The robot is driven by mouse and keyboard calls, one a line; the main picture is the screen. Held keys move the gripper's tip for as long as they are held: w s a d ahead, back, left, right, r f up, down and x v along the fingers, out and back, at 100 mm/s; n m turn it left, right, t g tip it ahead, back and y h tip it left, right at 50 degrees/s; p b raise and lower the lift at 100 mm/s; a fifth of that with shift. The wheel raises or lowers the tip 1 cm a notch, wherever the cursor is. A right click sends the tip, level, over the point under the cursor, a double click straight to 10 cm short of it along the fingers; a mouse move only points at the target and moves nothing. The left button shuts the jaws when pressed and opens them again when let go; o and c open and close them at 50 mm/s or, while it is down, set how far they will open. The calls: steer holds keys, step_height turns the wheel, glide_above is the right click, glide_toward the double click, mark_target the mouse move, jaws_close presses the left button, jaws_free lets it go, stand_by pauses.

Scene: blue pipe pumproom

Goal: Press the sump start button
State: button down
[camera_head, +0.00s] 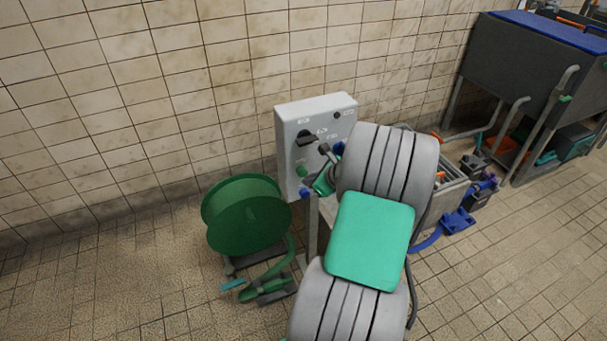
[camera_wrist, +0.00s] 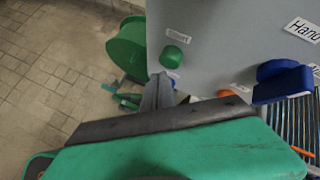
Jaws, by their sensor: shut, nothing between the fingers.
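A light grey control box (camera_head: 315,112) stands on a post in front of the tiled wall. A round green button (camera_head: 302,171) sits low on its front face. In the wrist view the green button (camera_wrist: 174,57) has a label above it that appears to read "Start". My gripper (camera_wrist: 157,92) is shut and empty, with its grey fingertips just below the button in the picture. In the head view my gripper (camera_head: 326,160) is close to the box front, partly hidden by my arm.
A dark rotary switch (camera_head: 306,137) is above the button. A blue knob (camera_wrist: 283,80) near a "Hand" label is at the right of the wrist view. A green hose reel (camera_head: 246,215) stands left of the post. A grey tank (camera_head: 540,70) is at right. Floor at left is clear.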

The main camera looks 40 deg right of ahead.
steer(key=shift+w+d, duration=0.1)
steer(key=shift+w, duration=0.2)
steer(key=shift+w+d, duration=0.25)
steer(key=shift+w, duration=0.7)
stand_by(0.9)
steer(key=shift+p, duration=0.3)
steer(key=shift+s+a+p, duration=0.25)
steer(key=shift+s+p, duration=0.1)
steer(key=shift+s, duration=0.35)
steer(key=shift+s+a+p, duration=0.2)
steer(key=shift+s+p, duration=0.1)
steer(key=shift+s, duration=0.35)
steer(key=shift+s, duration=0.1)
steer(key=s+p, duration=0.1)
steer(key=s, duration=0.1)
steer(key=s+a+p, duration=0.1)
steer(key=s, duration=0.1)
steer(key=shift+s+a+p, duration=0.15)
steer(key=shift+s+p, duration=0.15)
steer(key=shift+a+r, duration=0.1)
